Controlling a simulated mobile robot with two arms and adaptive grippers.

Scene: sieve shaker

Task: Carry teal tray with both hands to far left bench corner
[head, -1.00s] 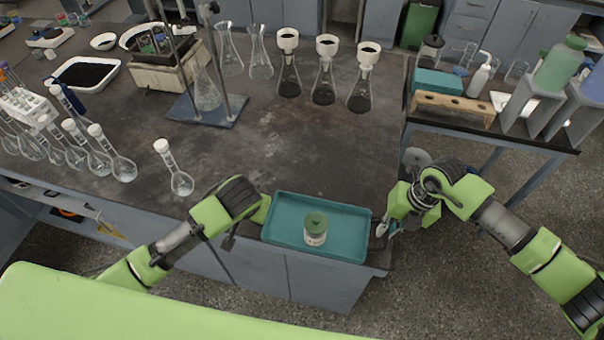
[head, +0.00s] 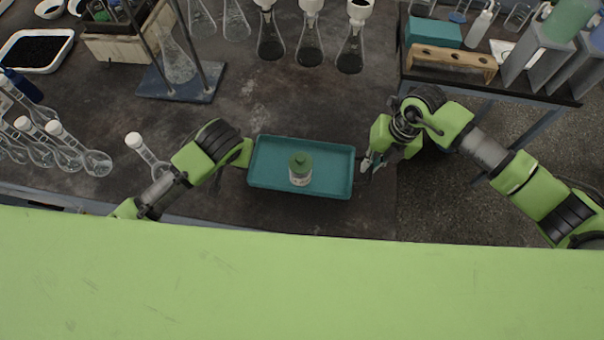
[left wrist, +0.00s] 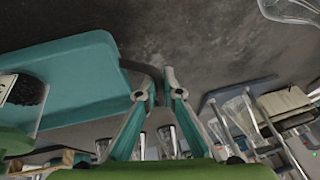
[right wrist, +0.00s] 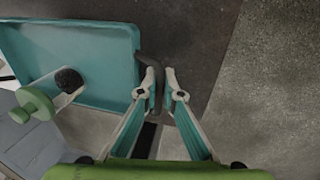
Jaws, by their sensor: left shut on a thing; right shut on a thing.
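The teal tray (head: 330,165) is level over the front right part of the dark bench in the head view. I cannot tell the gap under the tray.
A stoppered flask (head: 140,147) stands close to my left arm, with several more further left. A stand with a blue base (head: 180,88) and several dark-filled flasks (head: 310,48) are behind. The bench between them and the tray is clear. Floor shows right of the bench edge.

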